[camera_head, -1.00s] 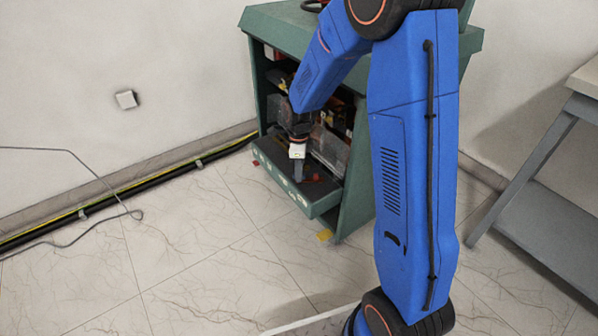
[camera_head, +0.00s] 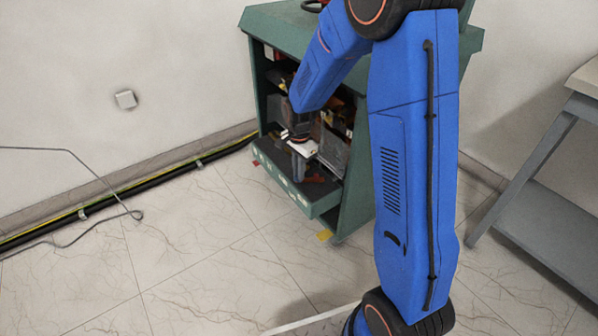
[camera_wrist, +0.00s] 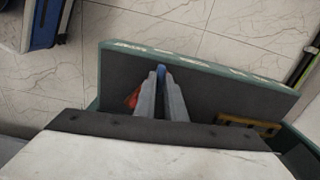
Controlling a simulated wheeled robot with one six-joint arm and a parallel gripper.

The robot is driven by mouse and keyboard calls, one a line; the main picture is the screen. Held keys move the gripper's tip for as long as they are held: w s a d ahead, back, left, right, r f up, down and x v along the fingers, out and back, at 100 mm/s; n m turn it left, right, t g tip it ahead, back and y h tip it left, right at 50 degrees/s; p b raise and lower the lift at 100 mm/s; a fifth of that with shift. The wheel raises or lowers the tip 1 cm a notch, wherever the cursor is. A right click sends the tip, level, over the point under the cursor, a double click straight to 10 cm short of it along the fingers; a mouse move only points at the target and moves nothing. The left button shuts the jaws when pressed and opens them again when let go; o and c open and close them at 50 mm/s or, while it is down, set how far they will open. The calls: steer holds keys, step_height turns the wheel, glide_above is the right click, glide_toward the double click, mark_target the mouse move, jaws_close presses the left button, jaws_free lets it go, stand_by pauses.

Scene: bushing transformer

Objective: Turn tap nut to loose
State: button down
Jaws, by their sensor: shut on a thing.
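My gripper (camera_wrist: 161,75) points down over the open drawer of the green cabinet. Its two grey fingers are close together, with a small blue piece (camera_wrist: 161,69) between their tips. Most of this piece is hidden by the fingers. In the head view my gripper (camera_head: 298,178) is in front of the cabinet's open shelf, above the drawer. I cannot make out a tap nut for certain in either view.
The dark drawer (camera_wrist: 215,95) with a green rim holds a red thing (camera_wrist: 132,98) by the fingers and a yellow piece (camera_wrist: 248,123). The green cabinet (camera_head: 357,190) encloses the shelf. A grey table (camera_head: 545,190) stands right.

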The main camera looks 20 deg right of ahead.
steer(key=n, duration=0.4)
steer(key=shift+n, duration=0.3)
steer(key=n, duration=0.4)
steer(key=shift+n, duration=0.3)
steer(key=c, duration=1.8)
jaws_free()
steer(key=shift+r, duration=0.1)
step_height(320, 180, up, 17)
steer(key=shift+r, duration=0.1)
